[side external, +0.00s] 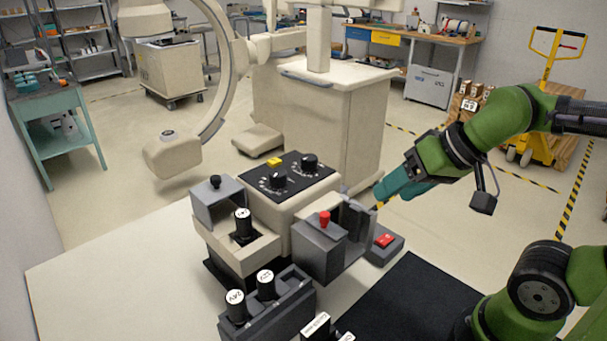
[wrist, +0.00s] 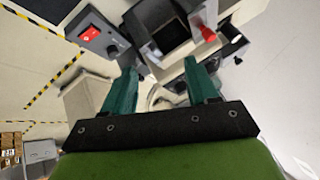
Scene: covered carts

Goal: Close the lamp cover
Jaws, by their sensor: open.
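A beige machine (side external: 275,205) stands on the white table. At its left, an open-topped bay (side external: 236,256) holds a black cylinder with a white top (side external: 243,224). A grey cover with a black knob (side external: 218,197) sits behind that cylinder and leaves it exposed. At the right, a grey housing has a red knob (side external: 325,220) on top; in the wrist view the red knob (wrist: 208,34) is beside a dark opening (wrist: 165,32). I cannot tell for certain which part is the lamp cover. My gripper (side external: 382,190) is open and empty, right of the machine; its teal fingers (wrist: 160,68) are apart.
A grey box with a red switch (side external: 385,241) lies right of the machine. A dark rack with labelled cylinders (side external: 270,306) stands in front. A black mat (side external: 405,305) lies at front right. A beige cabinet (side external: 335,110) stands behind; the table's left part is clear.

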